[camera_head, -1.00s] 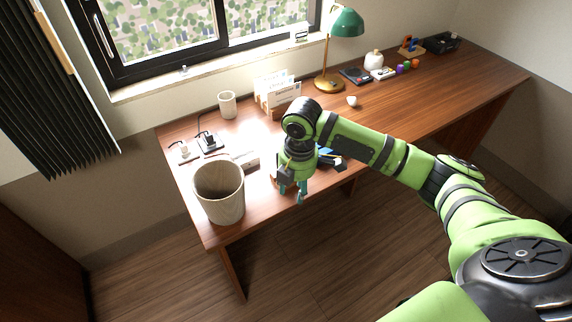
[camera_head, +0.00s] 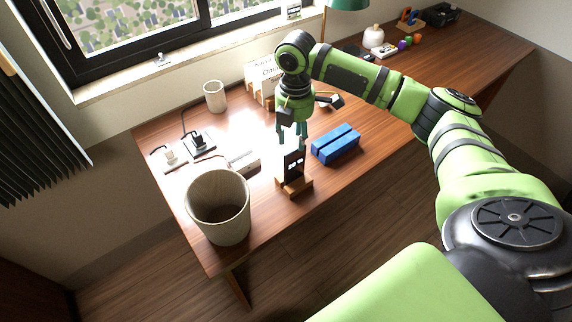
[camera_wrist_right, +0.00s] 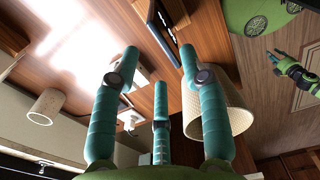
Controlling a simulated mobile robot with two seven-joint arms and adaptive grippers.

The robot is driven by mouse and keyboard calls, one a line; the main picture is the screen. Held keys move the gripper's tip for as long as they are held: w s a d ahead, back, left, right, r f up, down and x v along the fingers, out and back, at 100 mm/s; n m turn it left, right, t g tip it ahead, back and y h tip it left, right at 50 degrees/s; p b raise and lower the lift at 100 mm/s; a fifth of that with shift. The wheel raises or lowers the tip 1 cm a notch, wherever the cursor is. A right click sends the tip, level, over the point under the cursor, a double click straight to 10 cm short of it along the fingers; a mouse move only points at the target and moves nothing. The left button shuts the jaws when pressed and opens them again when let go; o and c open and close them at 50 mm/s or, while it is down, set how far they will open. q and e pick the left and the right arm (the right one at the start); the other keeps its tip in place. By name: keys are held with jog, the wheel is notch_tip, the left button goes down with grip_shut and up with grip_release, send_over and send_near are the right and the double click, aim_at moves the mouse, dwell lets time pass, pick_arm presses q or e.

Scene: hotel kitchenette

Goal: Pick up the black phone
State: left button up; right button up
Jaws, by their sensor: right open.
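The black phone (camera_head: 293,162) stands upright, leaning in a small wooden stand (camera_head: 294,187) near the front edge of the desk. In the right wrist view the phone (camera_wrist_right: 163,33) is a dark slab just beyond the fingertips, seen nearly edge-on. My right gripper (camera_head: 291,138) points down directly above the phone, with its teal fingers spread. Its fingers (camera_wrist_right: 159,68) are open and empty in the wrist view. Whether a fingertip touches the phone's top I cannot tell. My left gripper (camera_wrist_right: 309,84) seems to show small at the wrist view's right edge, its state unclear.
A wooden bin (camera_head: 219,207) stands left of the phone. A blue case (camera_head: 336,145) lies close on its right. Behind are a white box (camera_head: 243,160), a card holder (camera_head: 262,84), a cup (camera_head: 214,96) and plugged chargers (camera_head: 198,141).

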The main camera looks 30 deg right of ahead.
aim_at(294, 162)
jog(key=f+b, duration=0.1)
jog(key=f, duration=0.1)
jog(key=s+f+b, duration=0.1)
jog(key=shift+s+a+f, duration=0.1)
jog(key=shift+s+f, duration=0.1)
jog(key=shift+f, duration=0.15)
jog(key=f, duration=0.3)
jog(key=f+p, duration=0.1)
jog(key=f, duration=0.1)
jog(key=shift+w+f, duration=0.2)
jog(key=shift+w, duration=0.2)
jog(key=shift+w+f, duration=0.1)
jog(key=shift+f, duration=0.5)
pick_arm(q)
jog(key=shift+s+f, duration=0.35)
jog(key=shift+f, duration=0.25)
jog(key=shift+s+f, duration=0.35)
jog(key=shift+f, duration=0.2)
pick_arm(e)
grip_shut()
pick_arm(q)
jog(key=shift+s, duration=0.4)
